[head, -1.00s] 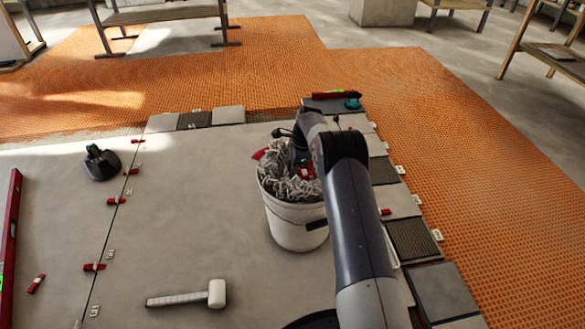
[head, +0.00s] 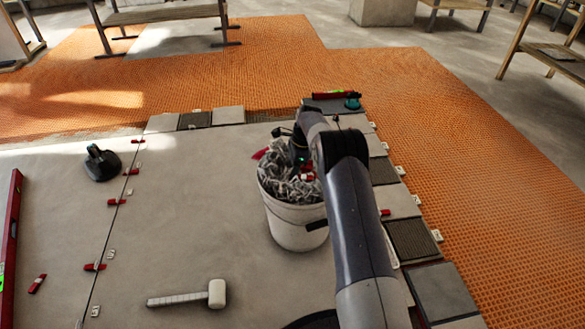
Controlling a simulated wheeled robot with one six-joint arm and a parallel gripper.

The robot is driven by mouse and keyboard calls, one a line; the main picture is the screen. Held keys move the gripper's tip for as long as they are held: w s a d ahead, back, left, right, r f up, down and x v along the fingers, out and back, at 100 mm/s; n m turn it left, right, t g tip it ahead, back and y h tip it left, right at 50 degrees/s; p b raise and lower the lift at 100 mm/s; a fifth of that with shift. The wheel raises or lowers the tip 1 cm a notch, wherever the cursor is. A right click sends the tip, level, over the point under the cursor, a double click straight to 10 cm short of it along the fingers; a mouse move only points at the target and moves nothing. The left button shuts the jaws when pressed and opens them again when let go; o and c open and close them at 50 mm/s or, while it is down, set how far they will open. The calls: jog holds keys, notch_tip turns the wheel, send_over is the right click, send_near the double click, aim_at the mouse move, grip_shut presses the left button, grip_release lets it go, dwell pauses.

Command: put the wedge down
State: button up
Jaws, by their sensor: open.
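In the head view a white bucket (head: 297,228) stands on the grey tiles, filled with a heap of pale clips (head: 283,187). Red wedges (head: 259,153) show at the heap's left rim and near my gripper (head: 305,170). My gripper is at the top of the bucket, over the heap, and is open. My own arm partly hides its fingers. I cannot tell whether the red piece beside the fingers touches them or lies on the clips.
A white mallet (head: 190,296) lies in front of the bucket. A black suction lifter (head: 101,163) stands at left, near a joint with several red wedges. A red level (head: 10,232) lies at the left edge. Small tiles (head: 413,240) line the right edge beside orange matting (head: 480,170).

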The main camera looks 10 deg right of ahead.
jog(key=a+p+v, duration=0.1)
jog(key=p+v, duration=0.3)
jog(key=v, duration=0.2)
jog(key=shift+a+r, duration=0.25)
